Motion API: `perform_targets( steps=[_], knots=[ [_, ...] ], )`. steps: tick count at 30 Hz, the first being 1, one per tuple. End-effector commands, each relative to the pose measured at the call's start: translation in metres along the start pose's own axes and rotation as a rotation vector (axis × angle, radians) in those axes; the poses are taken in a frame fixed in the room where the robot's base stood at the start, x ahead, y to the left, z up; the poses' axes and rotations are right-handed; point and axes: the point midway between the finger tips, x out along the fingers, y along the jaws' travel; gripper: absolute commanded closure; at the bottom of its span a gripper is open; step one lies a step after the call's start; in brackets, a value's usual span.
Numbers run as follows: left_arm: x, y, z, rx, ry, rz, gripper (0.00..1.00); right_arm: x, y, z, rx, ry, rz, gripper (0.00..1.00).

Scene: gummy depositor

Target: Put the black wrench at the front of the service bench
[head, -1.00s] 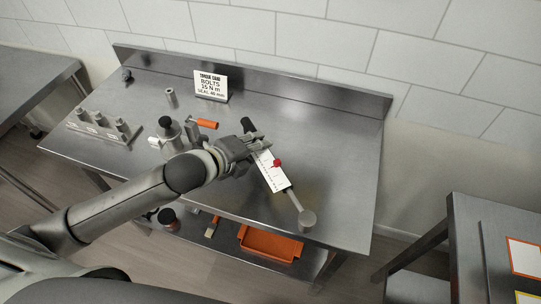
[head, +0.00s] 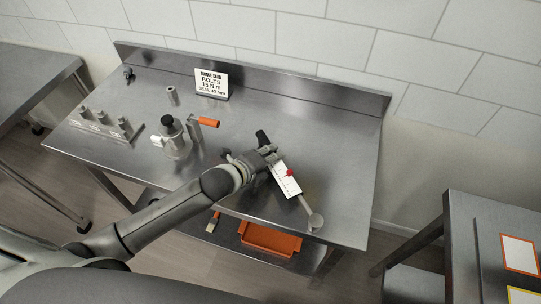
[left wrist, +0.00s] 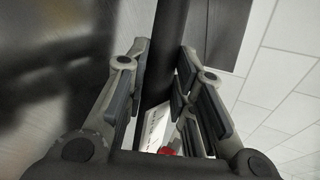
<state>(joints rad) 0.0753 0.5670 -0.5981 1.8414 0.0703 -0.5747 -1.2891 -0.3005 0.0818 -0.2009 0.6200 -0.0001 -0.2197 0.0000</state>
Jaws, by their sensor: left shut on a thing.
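The black wrench (head: 286,182) is a long tool with a black handle, a white scale plate with a red pointer, and a round grey head. It lies slantwise over the front right part of the service bench (head: 345,165), its head near the front edge. My left gripper (head: 268,155) is shut on it near the black handle. The left wrist view shows the black handle (left wrist: 167,50) running between the fingers (left wrist: 160,85). I cannot tell whether the wrench touches the bench. My right gripper is not in view.
A sign card (head: 211,84) stands at the back. An orange tray (head: 270,240) is on the lower shelf. The bench's right side is clear.

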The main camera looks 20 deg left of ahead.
Motion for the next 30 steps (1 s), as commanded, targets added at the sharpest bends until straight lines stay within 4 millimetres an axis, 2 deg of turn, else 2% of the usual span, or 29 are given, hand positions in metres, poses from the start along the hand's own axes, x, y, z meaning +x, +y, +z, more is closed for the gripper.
perform_targets(
  steps=[3,4,6,15,19,23,30],
  knots=[
    [0.002,0.002,0.0,-0.001,0.0,-0.002,1.0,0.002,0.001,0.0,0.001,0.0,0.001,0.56],
    [0.001,0.003,0.0,0.0,0.0,0.001,0.74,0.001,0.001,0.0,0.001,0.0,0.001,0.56],
    [0.001,0.002,0.0,-0.001,0.0,0.001,0.68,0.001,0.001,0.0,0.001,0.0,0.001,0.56],
    [0.0,0.001,0.0,-0.001,0.0,0.0,0.68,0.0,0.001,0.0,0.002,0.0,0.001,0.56],
    [-0.006,0.001,0.0,0.0,0.001,0.001,0.68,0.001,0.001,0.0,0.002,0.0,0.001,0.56],
    [-0.023,0.002,0.0,0.002,0.001,0.002,0.68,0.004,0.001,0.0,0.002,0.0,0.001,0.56],
    [-0.069,0.002,0.0,0.002,0.001,0.002,0.68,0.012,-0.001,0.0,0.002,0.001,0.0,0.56]
  ],
)
